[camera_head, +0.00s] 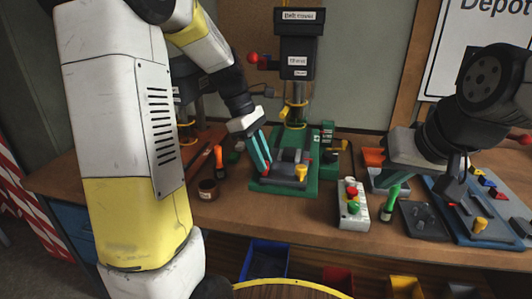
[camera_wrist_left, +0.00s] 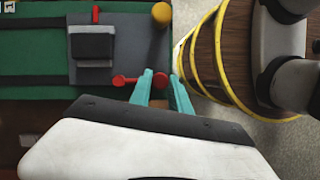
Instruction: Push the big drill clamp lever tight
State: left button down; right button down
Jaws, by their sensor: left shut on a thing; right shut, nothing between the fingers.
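The big drill (camera_head: 298,62) stands at the back of the bench on a green base (camera_head: 325,160). A grey clamp (camera_head: 290,168) with a yellow knob (camera_head: 301,172) sits on that base. In the left wrist view, a red clamp lever (camera_wrist_left: 130,80) runs sideways to a round red end at the teal fingers. My left gripper (camera_wrist_left: 163,84) is shut on this red end. My right gripper (camera_head: 455,188) is shut and empty over the bench's right side.
A button box (camera_head: 353,205) and a green-handled screwdriver (camera_head: 391,202) lie right of the base. Coloured bins (camera_head: 265,260) sit below the bench front.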

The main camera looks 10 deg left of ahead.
pick_arm(q)
jog(key=shift+d+n+t, duration=0.3)
jog(key=shift+d+n, duration=0.1)
jog(key=shift+n, duration=0.3)
jog(key=c, duration=1.2)
grip_release()
jog(key=shift+c, duration=0.2)
jog(key=shift+r, duration=0.1)
jog(key=v, duration=0.7)
jog(key=shift+r, duration=0.3)
jog(key=shift+a, duration=0.15)
